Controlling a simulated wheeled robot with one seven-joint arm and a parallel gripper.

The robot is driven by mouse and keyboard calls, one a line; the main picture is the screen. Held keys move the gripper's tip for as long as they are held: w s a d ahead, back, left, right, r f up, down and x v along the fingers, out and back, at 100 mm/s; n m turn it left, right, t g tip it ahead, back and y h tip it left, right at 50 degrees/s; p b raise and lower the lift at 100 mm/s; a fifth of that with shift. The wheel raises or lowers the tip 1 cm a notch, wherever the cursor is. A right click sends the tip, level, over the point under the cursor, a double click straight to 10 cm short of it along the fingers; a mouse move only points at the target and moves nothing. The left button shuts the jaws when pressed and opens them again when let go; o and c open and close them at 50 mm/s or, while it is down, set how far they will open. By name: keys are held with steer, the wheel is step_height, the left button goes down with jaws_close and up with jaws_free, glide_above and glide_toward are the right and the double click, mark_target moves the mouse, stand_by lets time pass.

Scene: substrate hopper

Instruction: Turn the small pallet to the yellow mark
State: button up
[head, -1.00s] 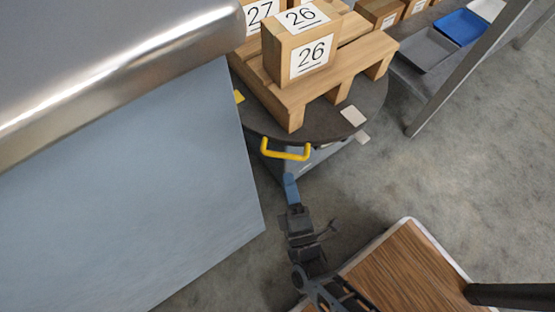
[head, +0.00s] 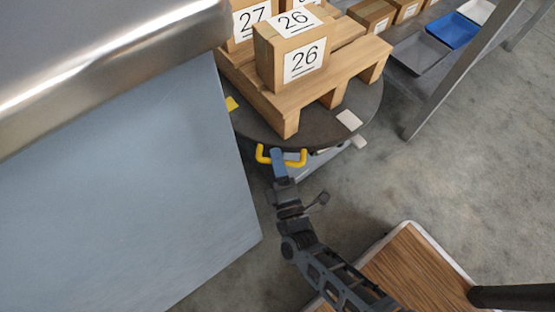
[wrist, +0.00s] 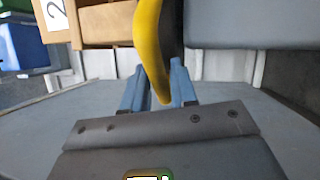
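The small wooden pallet (head: 290,118) sits on a dark round turntable (head: 255,126) in the head view and carries numbered boxes, including box 26 (head: 274,62). A yellow mark (head: 232,103) lies at the turntable's left edge. A yellow U-shaped handle (head: 262,154) sticks out at the front of the turntable; it also shows in the wrist view (wrist: 152,45). My gripper (head: 279,154) is at the handle. In the wrist view its blue fingers (wrist: 157,88) stand apart with the handle's bar between them; a firm grip is not visible.
A white patch (head: 349,120) lies on the turntable's front right, with another pale patch (head: 359,142) just outside its rim. A large grey metal body (head: 120,190) stands close on the left. A wooden-topped surface (head: 410,265) is at lower right.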

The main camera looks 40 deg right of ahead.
steer(key=shift+c, duration=0.2)
jaws_close()
steer(key=shift+s+d, duration=0.1)
steer(key=shift+s, duration=0.05)
